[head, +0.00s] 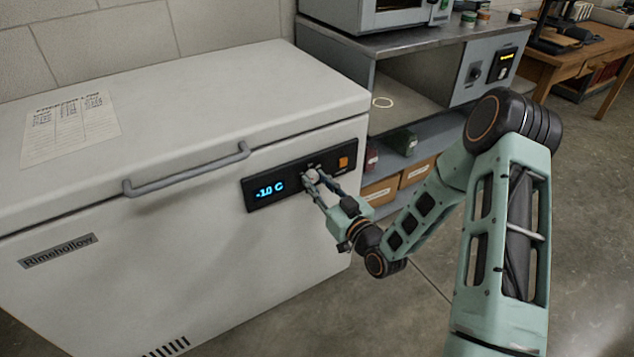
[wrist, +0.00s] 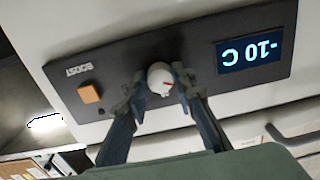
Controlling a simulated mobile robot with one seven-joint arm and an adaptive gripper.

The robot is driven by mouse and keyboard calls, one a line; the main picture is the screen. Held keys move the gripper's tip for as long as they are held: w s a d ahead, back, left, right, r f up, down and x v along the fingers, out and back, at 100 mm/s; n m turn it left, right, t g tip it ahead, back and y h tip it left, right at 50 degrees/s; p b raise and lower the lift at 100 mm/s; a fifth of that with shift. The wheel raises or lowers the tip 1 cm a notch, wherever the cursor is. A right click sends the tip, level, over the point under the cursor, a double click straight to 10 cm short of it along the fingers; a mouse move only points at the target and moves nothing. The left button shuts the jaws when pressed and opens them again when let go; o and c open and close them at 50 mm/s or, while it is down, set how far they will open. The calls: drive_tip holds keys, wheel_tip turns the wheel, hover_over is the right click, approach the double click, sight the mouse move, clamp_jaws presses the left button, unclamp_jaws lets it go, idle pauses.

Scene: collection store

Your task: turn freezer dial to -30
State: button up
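In the head view, my gripper (head: 312,180) reaches the panel from the lower right and partly covers the dial.
An orange BOOST button (wrist: 89,94) is on the same panel, and also shows in the head view (head: 343,163). A handle (head: 190,170) juts from the white freezer (head: 150,260). A grey bench (head: 400,50) with shelves stands to the right. The floor in front is clear.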

clamp_jaws()
drive_tip(key=shift+m, duration=0.4)
drive_tip(key=m, duration=0.4)
drive_tip(key=shift+m, duration=0.3)
drive_tip(key=m, duration=1.2)
drive_tip(key=shift+m, duration=0.3)
drive_tip(key=m, duration=0.5)
drive_tip(key=shift+a+r+m, duration=0.1)
drive_tip(key=shift+m, duration=0.3)
drive_tip(key=shift+s, duration=0.1)
